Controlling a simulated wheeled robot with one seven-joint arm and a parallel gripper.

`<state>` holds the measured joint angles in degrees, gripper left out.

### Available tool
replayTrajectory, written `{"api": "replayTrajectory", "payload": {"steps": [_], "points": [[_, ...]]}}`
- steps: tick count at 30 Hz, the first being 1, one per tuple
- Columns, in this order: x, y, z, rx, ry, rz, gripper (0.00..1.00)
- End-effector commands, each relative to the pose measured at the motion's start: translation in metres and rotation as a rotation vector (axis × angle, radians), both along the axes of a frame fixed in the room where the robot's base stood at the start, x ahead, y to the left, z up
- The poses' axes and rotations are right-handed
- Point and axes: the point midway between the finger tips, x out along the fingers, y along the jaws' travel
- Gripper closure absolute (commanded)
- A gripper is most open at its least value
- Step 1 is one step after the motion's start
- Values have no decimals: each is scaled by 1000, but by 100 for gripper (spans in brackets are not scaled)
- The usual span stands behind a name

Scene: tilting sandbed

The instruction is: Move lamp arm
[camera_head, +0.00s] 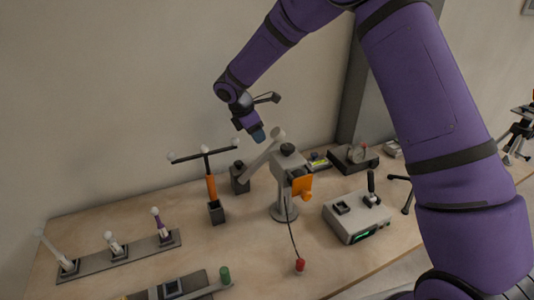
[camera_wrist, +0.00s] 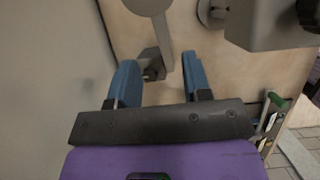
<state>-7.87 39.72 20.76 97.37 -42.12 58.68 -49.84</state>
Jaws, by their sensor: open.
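A grey stand (camera_head: 286,188) with a dark knob on top rises from a round base on the bench. Beside it, a pale lever-like arm (camera_head: 262,157) slopes from a white ball end (camera_head: 278,133) down-left toward a dark block (camera_head: 240,180); I take it for the lamp arm. My gripper (camera_head: 259,137) points down just left of the ball, apart from it as far as I can tell. In the wrist view, my gripper's blue fingers (camera_wrist: 160,75) are spread and empty. The grey arm (camera_wrist: 163,35) and dark block (camera_wrist: 152,63) show beyond them.
An orange-handled T-bar (camera_head: 211,188) stands left of the stand. A grey box with a joystick (camera_head: 355,217) sits at right. A strip with several small levers (camera_head: 120,256) lies front left. A red-tipped cable (camera_head: 300,265) hangs in front. The wall is close behind.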

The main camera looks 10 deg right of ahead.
Motion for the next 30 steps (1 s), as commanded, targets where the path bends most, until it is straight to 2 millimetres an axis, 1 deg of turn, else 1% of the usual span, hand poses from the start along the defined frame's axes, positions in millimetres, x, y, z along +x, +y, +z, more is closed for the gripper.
{"api": "replayTrajectory", "payload": {"steps": [9, 15, 21, 30], "points": [[3, -21, -50, -2, 3, -2, 55], [6, -31, -76, 0, 1, -2, 55], [7, -37, -89, -1, 0, -2, 55], [7, -38, -90, 0, 0, -2, 55]]}}
